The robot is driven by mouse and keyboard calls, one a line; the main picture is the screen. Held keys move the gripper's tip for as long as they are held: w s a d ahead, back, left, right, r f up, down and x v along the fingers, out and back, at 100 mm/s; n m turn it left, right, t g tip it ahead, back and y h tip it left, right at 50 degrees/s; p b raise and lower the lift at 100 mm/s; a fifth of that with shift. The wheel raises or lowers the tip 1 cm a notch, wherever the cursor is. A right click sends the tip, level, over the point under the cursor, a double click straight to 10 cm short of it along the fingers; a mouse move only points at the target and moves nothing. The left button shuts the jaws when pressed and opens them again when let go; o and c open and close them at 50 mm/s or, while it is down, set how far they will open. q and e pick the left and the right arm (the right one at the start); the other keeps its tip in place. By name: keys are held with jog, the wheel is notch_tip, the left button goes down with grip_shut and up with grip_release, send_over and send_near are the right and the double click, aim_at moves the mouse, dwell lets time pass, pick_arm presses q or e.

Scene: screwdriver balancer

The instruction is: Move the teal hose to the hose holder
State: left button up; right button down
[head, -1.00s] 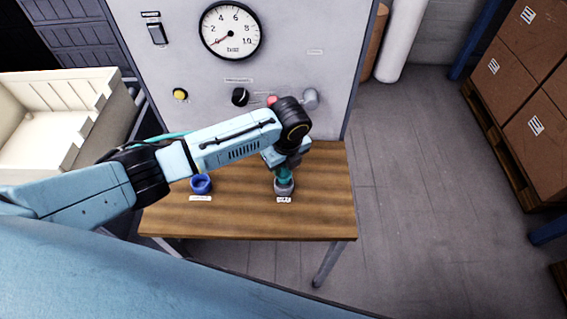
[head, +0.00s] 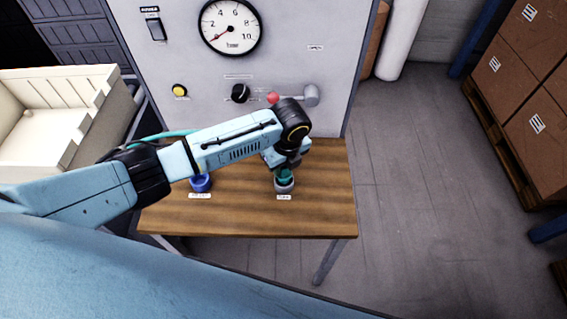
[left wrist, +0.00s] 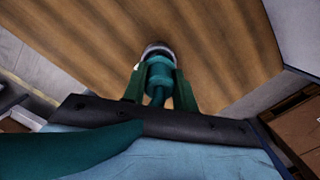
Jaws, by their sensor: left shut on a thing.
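The teal hose end (head: 284,175) stands at the mouth of a grey cup-like holder (head: 285,187) on the wooden table. In the left wrist view the hose end (left wrist: 159,76) sits between the green fingers, with the holder's pale rim (left wrist: 157,48) just beyond it. My left gripper (head: 285,168) is shut on the hose end, pointing down over the holder. How deep the hose sits in the holder cannot be told. More teal hose (head: 165,135) shows behind my left arm. My right gripper is not in view.
A blue holder (head: 201,184) stands on the table (head: 245,220) left of the grey one. Behind is a panel with a gauge (head: 230,26), knobs and a red-tipped lever (head: 300,96). A cream crate (head: 60,110) is at left. The table's right side is clear.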

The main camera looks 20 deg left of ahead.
pick_arm(q)
jog(key=shift+f+b, duration=0.6)
jog(key=shift+f, duration=0.75)
jog(key=o, duration=1.1)
jog(key=shift+r, duration=0.1)
jog(key=r, duration=0.4)
jog(key=d+r+p, duration=0.1)
jog(key=r, duration=0.3)
jog(key=s+r, duration=0.1)
jog(key=r, duration=0.4)
jog(key=shift+d+r, duration=0.1)
jog(key=shift+d, duration=0.05)
